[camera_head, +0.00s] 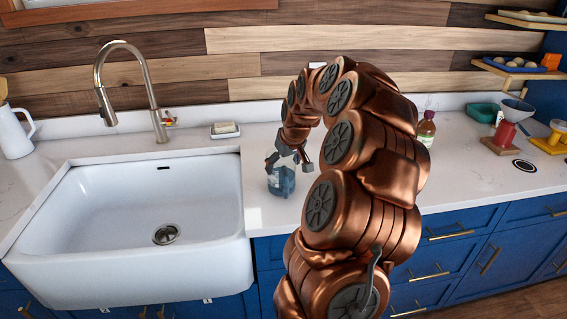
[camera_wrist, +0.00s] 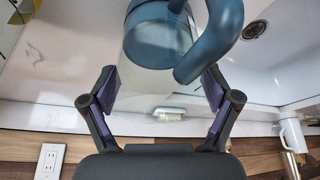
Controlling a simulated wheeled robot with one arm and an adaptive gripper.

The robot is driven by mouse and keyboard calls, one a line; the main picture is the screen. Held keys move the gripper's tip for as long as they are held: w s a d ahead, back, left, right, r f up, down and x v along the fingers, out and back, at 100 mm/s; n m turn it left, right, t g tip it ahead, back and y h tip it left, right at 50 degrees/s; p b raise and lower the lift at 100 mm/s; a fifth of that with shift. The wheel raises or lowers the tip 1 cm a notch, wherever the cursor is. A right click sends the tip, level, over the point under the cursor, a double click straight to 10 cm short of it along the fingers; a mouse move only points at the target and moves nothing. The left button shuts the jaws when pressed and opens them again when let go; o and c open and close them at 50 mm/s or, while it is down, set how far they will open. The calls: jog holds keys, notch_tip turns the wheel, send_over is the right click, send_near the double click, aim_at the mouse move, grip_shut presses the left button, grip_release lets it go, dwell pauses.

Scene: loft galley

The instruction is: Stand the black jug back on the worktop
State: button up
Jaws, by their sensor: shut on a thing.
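No plainly black jug shows. My gripper (camera_head: 288,158) is shut on a clear-walled jug (camera_head: 282,181) with a dark blue-teal lower part, at the worktop's front part just right of the sink. In the wrist view my gripper's two fingers (camera_wrist: 161,88) sit either side of the jug's clear wall. The jug's teal part (camera_wrist: 155,42) and thick curved teal handle (camera_wrist: 226,35) show there, the handle near the right finger. The jug looks roughly upright; I cannot tell whether its base touches the white worktop (camera_head: 258,222).
The white sink (camera_head: 105,220) with a tall tap (camera_head: 150,85) lies left of the jug. A soap dish (camera_head: 224,130) stands behind. A white jug (camera_head: 14,132) stands far left. A bottle (camera_head: 426,130) and a funnel stand (camera_head: 508,125) are at right, partly beyond my arm.

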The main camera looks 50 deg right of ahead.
jog(key=shift+f, duration=0.1)
jog(key=o, duration=1.4)
